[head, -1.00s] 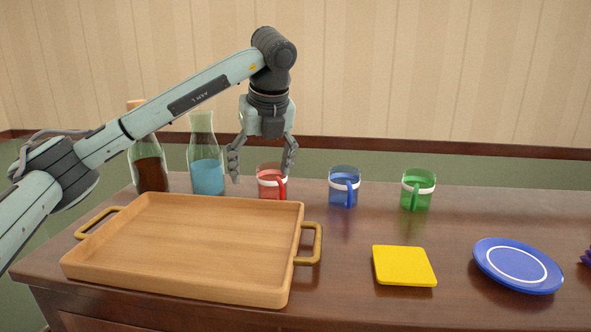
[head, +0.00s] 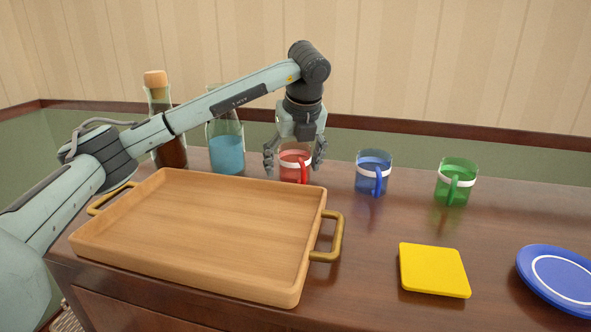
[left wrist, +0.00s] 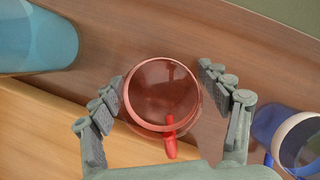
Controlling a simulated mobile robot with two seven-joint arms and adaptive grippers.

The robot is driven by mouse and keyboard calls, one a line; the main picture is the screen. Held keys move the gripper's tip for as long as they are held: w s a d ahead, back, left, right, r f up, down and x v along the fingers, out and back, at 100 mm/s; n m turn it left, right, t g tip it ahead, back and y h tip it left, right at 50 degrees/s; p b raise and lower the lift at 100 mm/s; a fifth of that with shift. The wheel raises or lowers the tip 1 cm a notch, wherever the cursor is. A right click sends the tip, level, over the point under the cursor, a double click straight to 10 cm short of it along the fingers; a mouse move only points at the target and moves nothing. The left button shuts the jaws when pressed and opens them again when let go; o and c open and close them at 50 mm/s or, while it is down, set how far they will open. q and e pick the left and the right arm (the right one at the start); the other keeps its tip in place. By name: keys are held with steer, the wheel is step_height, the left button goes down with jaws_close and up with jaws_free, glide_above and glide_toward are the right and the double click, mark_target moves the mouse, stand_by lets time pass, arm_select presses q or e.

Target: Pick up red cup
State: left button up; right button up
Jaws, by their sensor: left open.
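The red cup (head: 294,163) stands upright on the wooden table behind the tray's right end. It is a clear red cup with a white band and a red handle facing the front. My left gripper (head: 295,164) is open, pointing down, with a finger on either side of the cup. In the left wrist view the red cup (left wrist: 162,92) lies between the open fingers of the left gripper (left wrist: 160,98), seen from above. The left finger is close to the cup's rim; I cannot tell whether it touches. My right gripper is not in view.
A wooden tray (head: 312,262) with brass handles lies in front. A blue carafe (head: 226,153) and a corked dark bottle (head: 157,101) stand left of the cup. A blue cup (head: 372,168) and a green cup (head: 455,183) stand right. A yellow square (head: 433,269) and blue plate (head: 535,284) lie nearer.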

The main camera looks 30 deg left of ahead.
arm_select(q)
steer(key=c, duration=1.3)
steer(key=shift+c, duration=0.2)
